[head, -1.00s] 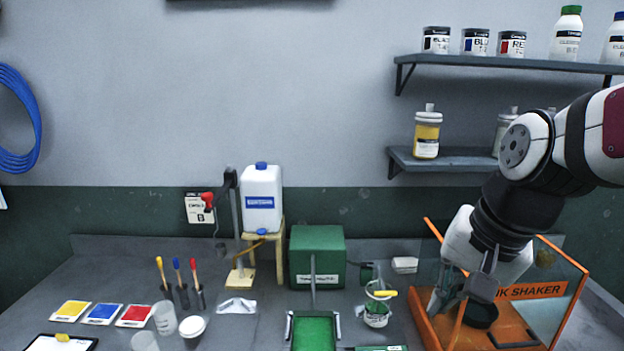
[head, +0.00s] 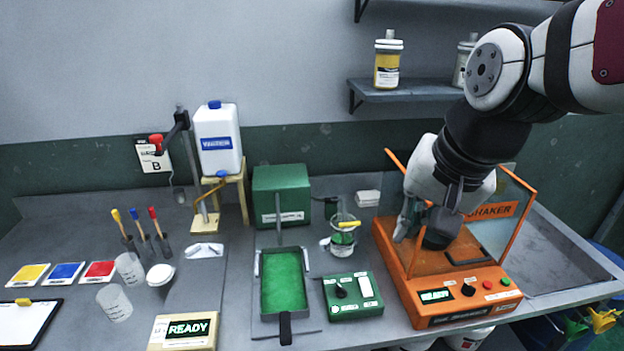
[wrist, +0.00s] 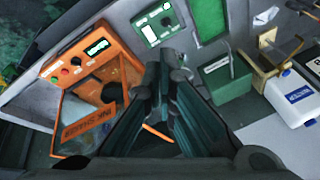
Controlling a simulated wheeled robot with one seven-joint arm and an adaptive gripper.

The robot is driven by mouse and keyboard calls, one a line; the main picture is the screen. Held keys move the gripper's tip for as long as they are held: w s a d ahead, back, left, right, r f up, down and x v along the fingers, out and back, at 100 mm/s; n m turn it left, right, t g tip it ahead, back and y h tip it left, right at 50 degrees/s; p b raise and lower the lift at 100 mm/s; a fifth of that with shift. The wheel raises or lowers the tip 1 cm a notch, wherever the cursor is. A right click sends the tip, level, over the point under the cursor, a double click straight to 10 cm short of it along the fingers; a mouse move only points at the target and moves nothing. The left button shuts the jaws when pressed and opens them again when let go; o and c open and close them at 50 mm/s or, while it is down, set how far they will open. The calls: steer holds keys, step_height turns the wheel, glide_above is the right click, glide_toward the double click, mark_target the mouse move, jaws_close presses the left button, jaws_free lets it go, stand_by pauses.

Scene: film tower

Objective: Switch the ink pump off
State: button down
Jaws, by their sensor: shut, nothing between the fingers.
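A small green control box (head: 353,296) sits on the bench right of the green ink tray (head: 284,280). It has a black knob (head: 340,289) and a pale panel beside it; I cannot read its label or tell the switch state. The box also shows at the top of the wrist view (wrist: 160,22). A larger green box (head: 281,196) stands behind the tray. My gripper (head: 402,236) is over the orange shaker, right of and behind the control box, apart from it. Its fingers (wrist: 166,62) are shut and empty.
The orange ink shaker (head: 455,295), with clear side panels and a front knob and buttons, stands right of the control box. A beaker (head: 343,237) stands behind that box. A READY display (head: 188,329) is at front left. Shelves (head: 410,92) hang above.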

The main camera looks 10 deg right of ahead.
steer(key=w+f+m+g+b, duration=0.1)
steer(key=w+f+m+g, duration=0.1)
steer(key=w+f+m, duration=0.45)
steer(key=m+h+b, duration=0.1)
steer(key=m+b, duration=0.1)
steer(key=m, duration=0.4)
glide_toward(364, 279)
steer(key=shift+g, duration=0.4)
steer(key=f, duration=0.2)
steer(key=w+f, duration=0.1)
steer(key=f, duration=0.3)
steer(key=shift+w+f, duration=0.3)
steer(key=shift+f, duration=0.1)
steer(key=shift+f, duration=0.1)
